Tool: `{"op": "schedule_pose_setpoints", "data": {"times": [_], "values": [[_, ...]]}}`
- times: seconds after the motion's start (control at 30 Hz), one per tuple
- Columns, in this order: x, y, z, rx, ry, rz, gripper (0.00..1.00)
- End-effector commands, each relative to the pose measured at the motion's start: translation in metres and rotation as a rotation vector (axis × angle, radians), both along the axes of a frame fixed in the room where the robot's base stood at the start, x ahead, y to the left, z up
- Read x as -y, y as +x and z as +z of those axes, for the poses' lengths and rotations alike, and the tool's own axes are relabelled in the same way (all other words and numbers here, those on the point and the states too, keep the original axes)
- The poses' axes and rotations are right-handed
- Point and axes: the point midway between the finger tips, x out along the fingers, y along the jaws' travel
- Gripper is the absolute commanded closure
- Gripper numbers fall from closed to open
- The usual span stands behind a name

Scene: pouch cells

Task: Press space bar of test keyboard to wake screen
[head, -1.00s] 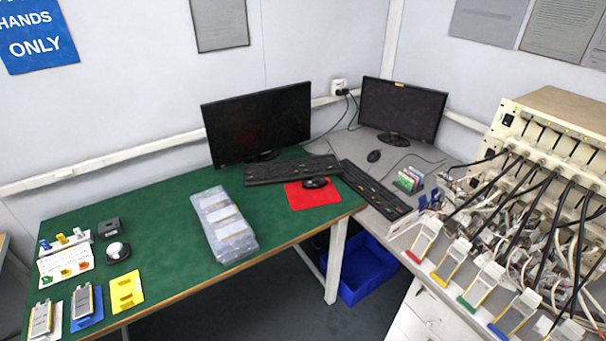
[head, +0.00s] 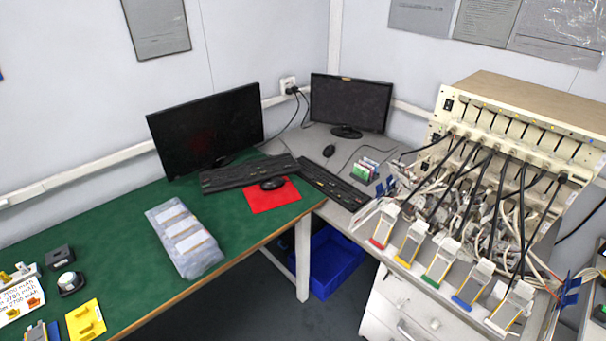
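Two black keyboards show in the head view. One keyboard (head: 235,176) lies on the green table in front of a dark monitor (head: 207,128). Which one is the test keyboard is not marked; the second is on the same bench as the cabled rack (head: 510,135). The space bars are too small to make out. My gripper is not in view.
A black mouse (head: 272,183) sits on a red mat (head: 284,198). Another mouse (head: 329,151) lies on the bench. A bagged stack (head: 183,238) lies on the green table (head: 120,240). Coloured cell holders (head: 412,243) line the bench's front edge. A blue bin (head: 333,262) stands below.

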Motion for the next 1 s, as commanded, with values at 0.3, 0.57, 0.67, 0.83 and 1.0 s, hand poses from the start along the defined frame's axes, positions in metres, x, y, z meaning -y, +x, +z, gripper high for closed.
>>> {"op": "schedule_pose_setpoints", "data": {"times": [0.3, 0.57, 0.67, 0.83, 1.0], "values": [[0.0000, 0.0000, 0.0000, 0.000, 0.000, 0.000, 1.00], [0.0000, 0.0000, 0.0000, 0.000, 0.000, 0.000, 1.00], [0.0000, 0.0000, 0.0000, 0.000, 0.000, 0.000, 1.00], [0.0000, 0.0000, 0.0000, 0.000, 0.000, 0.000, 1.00], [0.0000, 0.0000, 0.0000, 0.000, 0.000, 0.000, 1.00]]}}
